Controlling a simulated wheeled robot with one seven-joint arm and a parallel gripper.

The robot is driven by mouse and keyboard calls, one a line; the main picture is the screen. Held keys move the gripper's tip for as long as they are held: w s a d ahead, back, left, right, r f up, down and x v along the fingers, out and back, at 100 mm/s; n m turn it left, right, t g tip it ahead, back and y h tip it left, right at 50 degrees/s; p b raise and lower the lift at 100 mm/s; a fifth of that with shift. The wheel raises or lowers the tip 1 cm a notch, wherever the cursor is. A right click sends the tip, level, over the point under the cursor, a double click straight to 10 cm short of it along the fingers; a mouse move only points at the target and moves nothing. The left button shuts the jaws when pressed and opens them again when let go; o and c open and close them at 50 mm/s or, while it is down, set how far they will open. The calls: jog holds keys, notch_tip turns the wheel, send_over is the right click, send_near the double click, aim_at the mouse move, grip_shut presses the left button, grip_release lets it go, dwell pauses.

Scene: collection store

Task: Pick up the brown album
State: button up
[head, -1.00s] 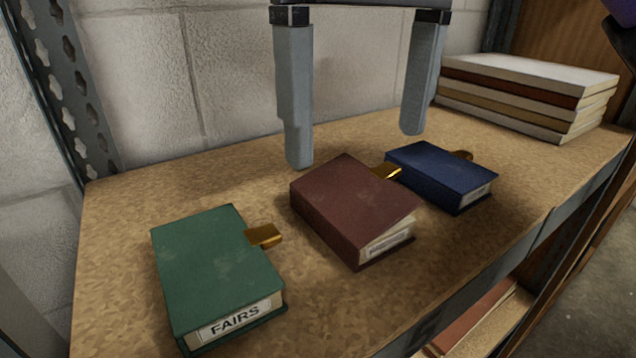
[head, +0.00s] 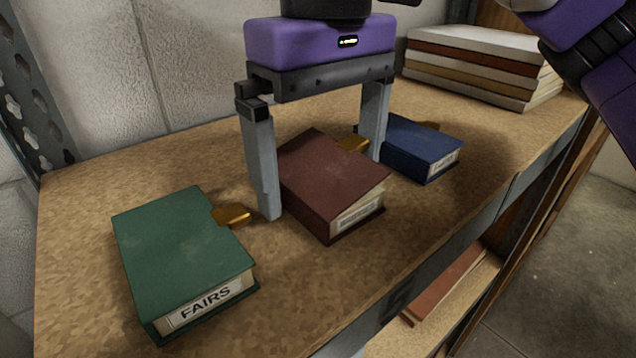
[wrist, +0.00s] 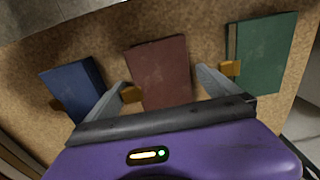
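The brown album (head: 330,180) lies flat on the shelf between the green and blue albums, with a brass clasp on its far right side. It also shows in the wrist view (wrist: 160,72). My gripper (head: 322,190) is open, pointing down, with one finger on each side of the brown album. The left finger stands close beside the album's left edge. The right finger is between the brown and blue albums, partly hidden behind the brown one. In the wrist view my gripper (wrist: 168,80) spans the album's width. I cannot tell whether either finger touches it.
A green album (head: 185,255) labelled FAIRS lies to the left and a blue album (head: 422,150) to the right, close to my right finger. A stack of books (head: 480,65) is at the back right. The shelf (head: 75,225) has a metal front edge.

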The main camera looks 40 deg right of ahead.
jog(key=c, duration=1.4)
jog(key=shift+o, duration=0.2)
jog(key=shift+r, duration=0.15)
